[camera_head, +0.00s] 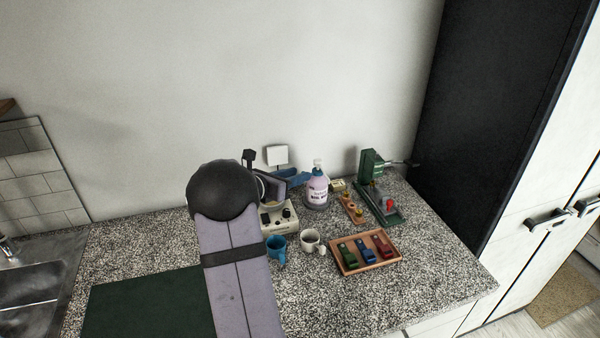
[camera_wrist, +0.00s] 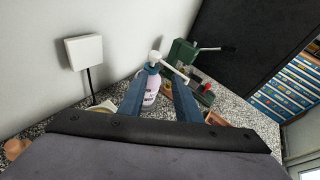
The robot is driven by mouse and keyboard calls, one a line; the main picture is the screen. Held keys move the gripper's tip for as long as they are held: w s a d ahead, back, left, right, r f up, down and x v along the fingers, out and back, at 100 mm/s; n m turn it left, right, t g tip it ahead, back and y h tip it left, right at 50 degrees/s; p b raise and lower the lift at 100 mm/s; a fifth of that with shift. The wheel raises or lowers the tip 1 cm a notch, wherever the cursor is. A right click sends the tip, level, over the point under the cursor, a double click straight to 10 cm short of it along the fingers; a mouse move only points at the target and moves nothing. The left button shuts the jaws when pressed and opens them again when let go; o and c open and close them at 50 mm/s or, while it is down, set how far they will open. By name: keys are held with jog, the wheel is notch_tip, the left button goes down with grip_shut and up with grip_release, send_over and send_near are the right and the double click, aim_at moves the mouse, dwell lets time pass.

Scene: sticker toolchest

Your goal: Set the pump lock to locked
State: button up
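The pump bottle (camera_head: 317,190) stands upright on the speckled counter, pale lilac with a printed label, a blue collar and a white pump head. In the wrist view the bottle (camera_wrist: 151,94) shows between the fingers, beyond them, with its white spout pointing right. My gripper (camera_head: 296,177) is just left of the bottle in the head view. Its two blue fingers (camera_wrist: 160,76) are apart, with nothing visibly held between them. I cannot tell whether a finger touches the collar. The pump lock's setting is too small to read.
A green machine (camera_head: 372,165) with a red knob stands right of the bottle. A white panel on a stand (camera_head: 277,155) is behind my gripper.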

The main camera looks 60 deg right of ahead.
aim_at(313, 172)
jog(key=w+d+f+t+p, duration=0.1)
jog(key=w+d+f+p, duration=0.1)
jog(key=d, duration=0.4)
jog(key=shift+d+f+t+p, duration=0.3)
jog(key=shift+f+p, duration=0.25)
jog(key=shift+f, duration=0.8)
jog(key=shift+c, duration=0.7)
